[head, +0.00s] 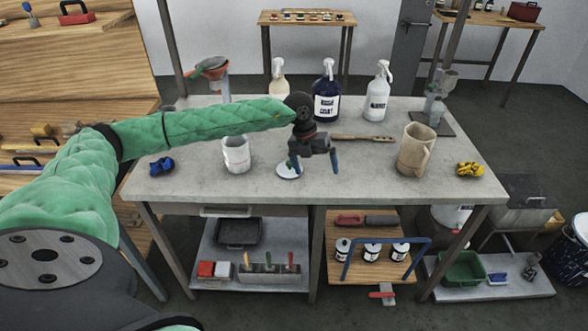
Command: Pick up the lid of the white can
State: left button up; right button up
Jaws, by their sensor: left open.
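A white can or pot (237,157) stands upright on the grey table, left of my left gripper. A small white disc (287,174), which looks like a lid, lies flat on the table to the right of the can. My left gripper (315,163) has its blue-tipped fingers spread apart, with nothing seen between them. Its left finger overlaps the disc in the picture and hides part of it; I cannot tell whether they touch. My right gripper is not in view.
On the grey table (370,185), spray bottles (326,92) stand behind the gripper. A wooden brush (362,138) lies near it, and a beige jug (414,150) stands to the right. Blue (161,167) and yellow (470,169) bundles lie near the sides. The front middle is clear.

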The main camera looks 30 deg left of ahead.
aim_at(289, 163)
pick_arm(q)
jog(key=a+r+y, duration=0.1)
jog(key=a, duration=0.2)
jog(key=a+y, duration=0.1)
jog(key=a, duration=0.2)
jog(key=a+r+n+y, duration=0.1)
jog(key=a, duration=0.2)
jog(key=shift+w+r, duration=0.3)
jog(key=shift+w, duration=0.05)
jog(key=shift+a, duration=0.4)
jog(key=shift+f, duration=0.35)
jog(key=shift+f+p, duration=0.55)
jog(key=shift+f, duration=0.3)
jog(key=f+p, duration=0.1)
jog(key=f, duration=0.1)
jog(key=f+p, duration=0.1)
jog(key=f, duration=0.1)
jog(key=shift+w+a+p, duration=0.1)
jog(key=shift+w+p, duration=0.2)
jog(key=shift+p, duration=0.05)
jog(key=shift+f, duration=0.6)
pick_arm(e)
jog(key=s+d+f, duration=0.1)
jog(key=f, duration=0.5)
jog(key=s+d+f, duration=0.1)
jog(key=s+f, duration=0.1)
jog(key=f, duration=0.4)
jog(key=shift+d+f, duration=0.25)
pick_arm(q)
jog(key=c, duration=1)
